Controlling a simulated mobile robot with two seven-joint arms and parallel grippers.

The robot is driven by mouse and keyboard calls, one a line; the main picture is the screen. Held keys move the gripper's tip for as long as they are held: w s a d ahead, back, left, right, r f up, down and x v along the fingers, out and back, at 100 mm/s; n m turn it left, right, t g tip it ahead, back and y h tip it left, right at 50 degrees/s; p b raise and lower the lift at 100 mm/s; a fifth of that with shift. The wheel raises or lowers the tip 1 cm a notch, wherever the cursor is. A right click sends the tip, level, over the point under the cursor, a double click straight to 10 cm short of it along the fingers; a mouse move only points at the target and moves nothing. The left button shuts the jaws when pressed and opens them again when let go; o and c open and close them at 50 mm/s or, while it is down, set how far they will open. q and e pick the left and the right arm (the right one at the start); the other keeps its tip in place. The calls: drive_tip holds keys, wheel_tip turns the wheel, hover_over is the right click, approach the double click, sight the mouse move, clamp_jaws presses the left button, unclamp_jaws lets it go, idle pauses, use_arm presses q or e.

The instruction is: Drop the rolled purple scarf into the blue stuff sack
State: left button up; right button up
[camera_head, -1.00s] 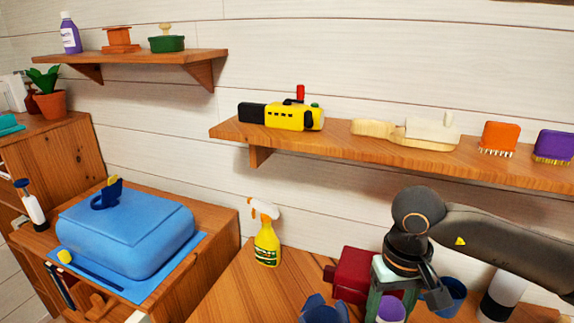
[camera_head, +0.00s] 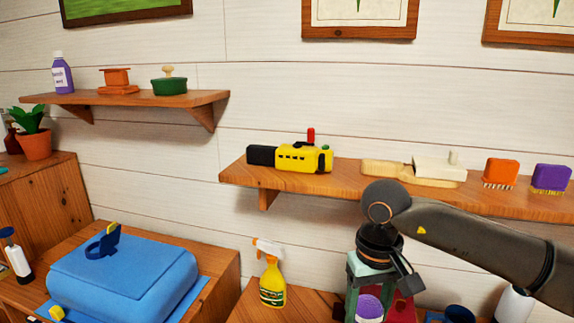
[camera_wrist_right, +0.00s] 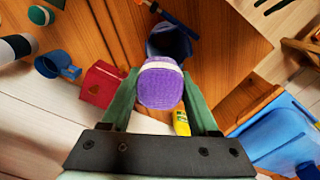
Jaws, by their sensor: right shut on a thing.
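My right gripper (camera_wrist_right: 160,95) is shut on the rolled purple scarf (camera_wrist_right: 159,86), which has a pale band across it. In the head view the same gripper (camera_head: 374,300) points down, with the purple scarf (camera_head: 369,307) between its green fingers near the bottom edge. The blue stuff sack (camera_wrist_right: 168,41) shows in the right wrist view just beyond the scarf, which partly covers it. I cannot tell how high the scarf is above the sack. The sack is out of the head view. My left gripper is not in view.
A yellow spray bottle (camera_head: 271,284) stands left of the gripper. A red box (camera_wrist_right: 102,84) and a blue cup (camera_wrist_right: 57,66) are nearby on the wooden top. A wall shelf (camera_head: 340,186) with several items is behind my arm. A big blue case (camera_head: 124,281) lies at left.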

sight(369, 303)
drive_tip(key=shift+f, duration=0.7)
wheel_tip(369, 303, down, 4)
drive_tip(key=shift+f+b, duration=0.25)
drive_tip(key=shift+b, duration=0.45)
drive_tip(key=o, duration=1.4)
wheel_tip(369, 303, up, 13)
drive_tip(key=shift+f+b, duration=0.2)
drive_tip(key=shift+b, duration=0.65)
